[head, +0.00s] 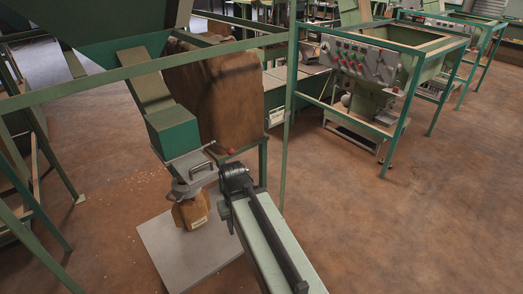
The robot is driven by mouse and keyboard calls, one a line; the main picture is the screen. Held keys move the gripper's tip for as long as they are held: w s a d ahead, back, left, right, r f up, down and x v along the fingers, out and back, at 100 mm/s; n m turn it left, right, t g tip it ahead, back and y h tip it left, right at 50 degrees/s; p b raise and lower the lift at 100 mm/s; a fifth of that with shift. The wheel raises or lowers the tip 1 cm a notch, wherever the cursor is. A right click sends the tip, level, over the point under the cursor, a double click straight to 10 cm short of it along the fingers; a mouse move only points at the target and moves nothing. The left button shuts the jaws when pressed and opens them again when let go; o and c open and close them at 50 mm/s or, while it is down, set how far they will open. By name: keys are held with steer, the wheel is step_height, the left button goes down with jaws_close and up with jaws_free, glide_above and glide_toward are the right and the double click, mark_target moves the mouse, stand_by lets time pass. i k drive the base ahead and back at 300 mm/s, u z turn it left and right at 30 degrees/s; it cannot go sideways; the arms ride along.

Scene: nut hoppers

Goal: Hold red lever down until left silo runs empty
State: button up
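The left silo (115,48) is a green hopper at the upper left, cut off by the picture's top edge. A chute runs from it down to a green box (173,131) with a grey metal outlet and a loop handle (201,172). A brown bag (190,213) sits under the outlet. A small red knob (229,151), possibly the lever's end, shows right of the outlet. My arm reaches up from the bottom and its dark joint is just below the knob in the picture. I cannot make out my gripper's fingers. The silo's contents are hidden.
A grey plate (172,250) lies on the brown floor under the bag. Small pale bits are scattered left of it. Green frame posts (289,110) stand close by. A control panel (362,61) with a framed hopper stands at the back right. The right floor is clear.

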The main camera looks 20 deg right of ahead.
mark_target(230, 151)
steer(key=u, duration=2.95)
steer(key=k, duration=1.05)
steer(key=z, duration=1.2)
steer(key=i, duration=1)
